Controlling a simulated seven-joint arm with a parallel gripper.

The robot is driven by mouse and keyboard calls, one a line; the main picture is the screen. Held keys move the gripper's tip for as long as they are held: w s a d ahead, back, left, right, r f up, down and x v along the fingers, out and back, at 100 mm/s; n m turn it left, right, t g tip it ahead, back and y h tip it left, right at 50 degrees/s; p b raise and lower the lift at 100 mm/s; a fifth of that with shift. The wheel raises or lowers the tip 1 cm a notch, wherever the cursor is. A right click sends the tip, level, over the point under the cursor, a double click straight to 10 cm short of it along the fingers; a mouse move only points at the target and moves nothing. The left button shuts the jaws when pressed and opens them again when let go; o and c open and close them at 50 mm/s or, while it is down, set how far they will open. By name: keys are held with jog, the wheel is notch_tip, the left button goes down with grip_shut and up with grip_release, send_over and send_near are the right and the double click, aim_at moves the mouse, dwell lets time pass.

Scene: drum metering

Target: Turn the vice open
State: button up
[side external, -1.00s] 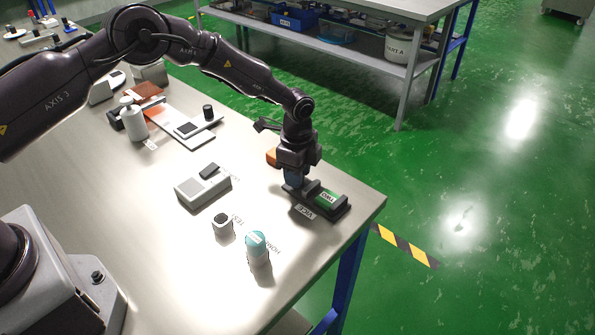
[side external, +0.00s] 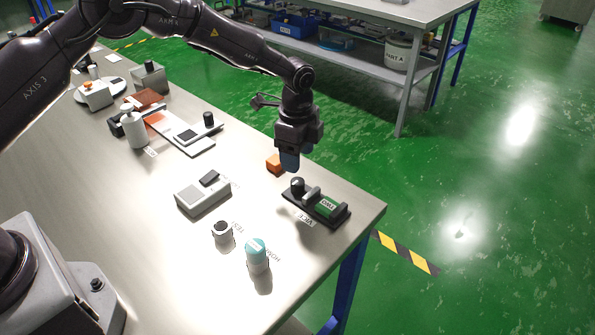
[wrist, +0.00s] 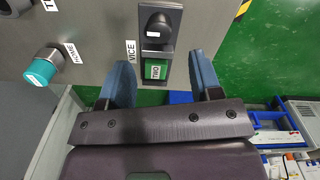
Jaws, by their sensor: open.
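The vice (side external: 341,219) is a dark base near the table's front right corner, with a round black knob (side external: 297,185) at its left end. A grey jaw (side external: 311,194) stands beside a green block (side external: 327,206) labelled TWO. I cannot tell whether the jaw grips the block.
A grey box (side external: 203,194), a cup marked TEST (side external: 222,232) and a teal-topped cylinder marked HOME (side external: 257,254) stand left of the vice. The table edge is close on the right.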

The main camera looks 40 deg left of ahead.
aim_at(297, 182)
notch_tip(297, 182, up, 6)
jog(key=shift+f, duration=0.15)
dwell(0.3)
jog(key=s+a+r+n+t, duration=0.2)
jog(key=s+r+n, duration=0.3)
jog(key=s, duration=0.5)
jog(key=s+a+r+n+t, duration=0.1)
jog(key=s+a+r+n, duration=0.2)
jog(key=s+r+n, duration=0.2)
jog(key=s+a+r+n+t, duration=0.2)
jog(key=s+r+n, duration=0.2)
jog(key=s+r, duration=0.6)
jog(key=shift+s+a+r+n+t, duration=0.15)
jog(key=shift+s+a+n+t, duration=0.2)
jog(key=shift+s, duration=3.35)
